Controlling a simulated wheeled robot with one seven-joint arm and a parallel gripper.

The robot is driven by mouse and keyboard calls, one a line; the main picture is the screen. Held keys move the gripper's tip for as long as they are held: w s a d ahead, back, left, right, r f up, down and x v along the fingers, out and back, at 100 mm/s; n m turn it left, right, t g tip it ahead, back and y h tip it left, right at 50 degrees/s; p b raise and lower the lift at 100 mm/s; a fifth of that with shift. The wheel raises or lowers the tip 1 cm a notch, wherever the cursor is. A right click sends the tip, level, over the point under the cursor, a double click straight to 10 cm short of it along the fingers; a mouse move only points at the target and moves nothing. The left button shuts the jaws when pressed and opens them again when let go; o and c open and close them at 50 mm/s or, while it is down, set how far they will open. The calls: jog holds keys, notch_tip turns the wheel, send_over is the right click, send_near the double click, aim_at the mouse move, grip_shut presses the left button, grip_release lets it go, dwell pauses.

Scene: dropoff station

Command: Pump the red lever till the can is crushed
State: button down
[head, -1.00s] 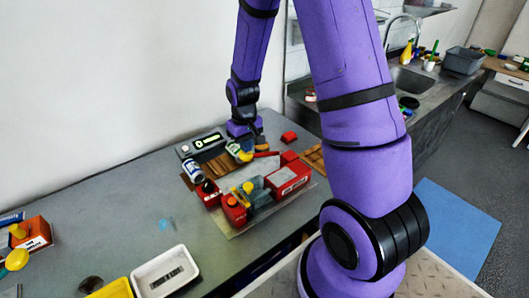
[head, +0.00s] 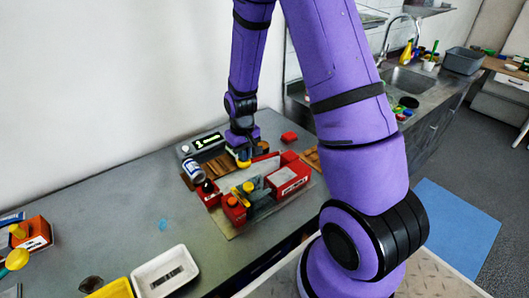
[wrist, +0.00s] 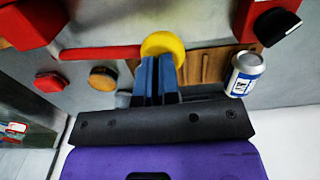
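The red lever (wrist: 98,53) ends in a yellow ball knob (wrist: 163,46), which also shows in the head view (head: 243,163). My gripper (wrist: 157,62) has its blue fingers close together, with their tips at the knob; they are not around it. In the head view my gripper (head: 241,155) is right above the knob, and contact cannot be told for certain. The white and blue can (wrist: 245,76) has a silver top and looks uncrushed. In the head view the can (head: 194,171) is left of the knob, near a red block with a black face (wrist: 272,22).
A grey panel with a lit display (head: 206,142) is behind. A white tray (head: 165,272) lies at the front left; the bench between is mostly clear.

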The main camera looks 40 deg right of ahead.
jog(key=shift+f, duration=0.15)
jog(key=shift+f, duration=0.15)
jog(key=shift+d+r, duration=0.3)
jog(key=shift+r, duration=0.55)
jog(key=shift+d+r, duration=0.25)
jog(key=shift+r, duration=0.75)
jog(key=shift+r, duration=1.9)
jog(key=shift+r, duration=0.1)
